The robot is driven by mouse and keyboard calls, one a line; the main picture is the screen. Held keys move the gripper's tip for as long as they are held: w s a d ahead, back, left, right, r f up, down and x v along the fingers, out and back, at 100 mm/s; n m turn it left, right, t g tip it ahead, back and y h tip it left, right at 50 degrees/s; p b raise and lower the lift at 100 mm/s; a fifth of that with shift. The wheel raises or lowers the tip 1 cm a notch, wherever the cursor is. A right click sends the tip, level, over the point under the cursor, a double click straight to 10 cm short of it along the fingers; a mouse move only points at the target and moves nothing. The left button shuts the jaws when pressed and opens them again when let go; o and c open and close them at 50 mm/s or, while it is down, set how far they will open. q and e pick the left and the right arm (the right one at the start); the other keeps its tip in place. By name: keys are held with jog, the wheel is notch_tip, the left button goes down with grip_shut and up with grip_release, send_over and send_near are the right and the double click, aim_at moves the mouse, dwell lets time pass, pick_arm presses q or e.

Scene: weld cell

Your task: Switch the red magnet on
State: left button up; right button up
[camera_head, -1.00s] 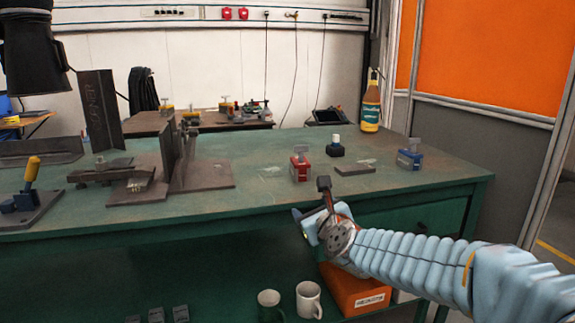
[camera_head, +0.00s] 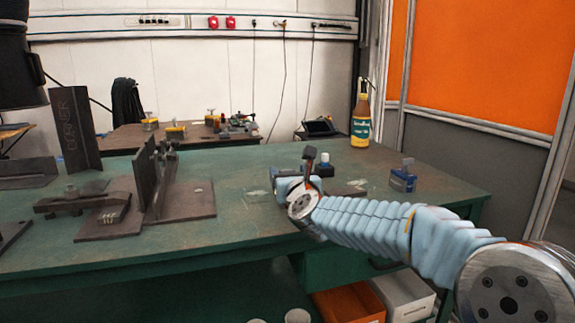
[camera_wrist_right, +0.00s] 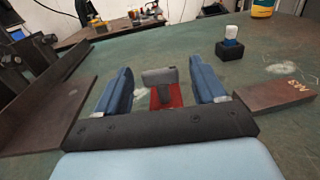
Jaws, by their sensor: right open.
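The red magnet (camera_wrist_right: 166,96) stands on the green table, showing a red body with a grey T-shaped handle on top in the right wrist view. The handle's on or off setting cannot be told. My left gripper is not in view.
A flat dark steel block (camera_wrist_right: 277,98) and a dark pot with a white cap (camera_wrist_right: 231,44) lie right of the fingers. A blue magnet (camera_head: 403,179) and a bottle (camera_head: 361,120) stand farther right. Welded steel plates (camera_head: 150,180) stand left on the table (camera_head: 240,235).

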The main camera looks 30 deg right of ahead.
jog(key=shift+x, duration=0.9)
